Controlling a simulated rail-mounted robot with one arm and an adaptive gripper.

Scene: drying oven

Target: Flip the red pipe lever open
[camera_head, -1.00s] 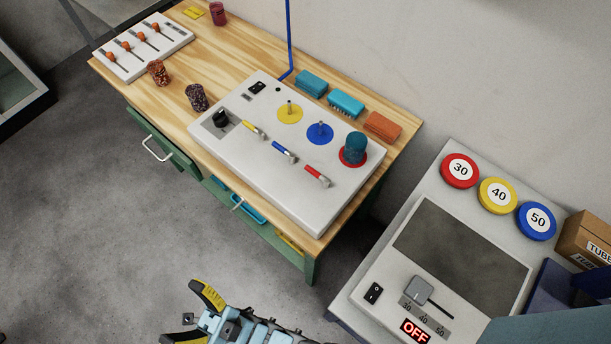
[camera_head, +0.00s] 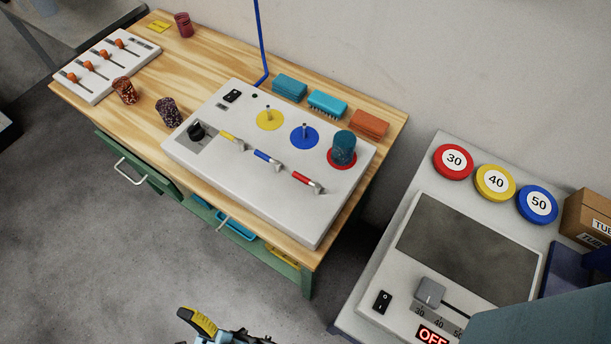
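The red pipe lever (camera_head: 307,182) lies on the right part of the white panel (camera_head: 235,200) on the wooden bench. Its red bar slants down to the right and ends in a silver part. The blue lever (camera_head: 267,157) and the yellow lever (camera_head: 232,140) lie in line to its left. Behind the red lever, a teal cylinder (camera_head: 344,148) stands on a red disc. My gripper (camera_head: 186,334) is at the bottom edge, well in front of and below the panel. One yellow-and-black finger shows, splayed outward; the other is cut off. Nothing touches the red lever.
A yellow disc (camera_head: 269,120) and a blue disc (camera_head: 304,137), each with a peg, sit on the panel. Patterned cups (camera_head: 167,112) stand to its left. Teal and orange blocks (camera_head: 368,125) lie behind it. A drawer with a handle (camera_head: 130,170) stands out in front.

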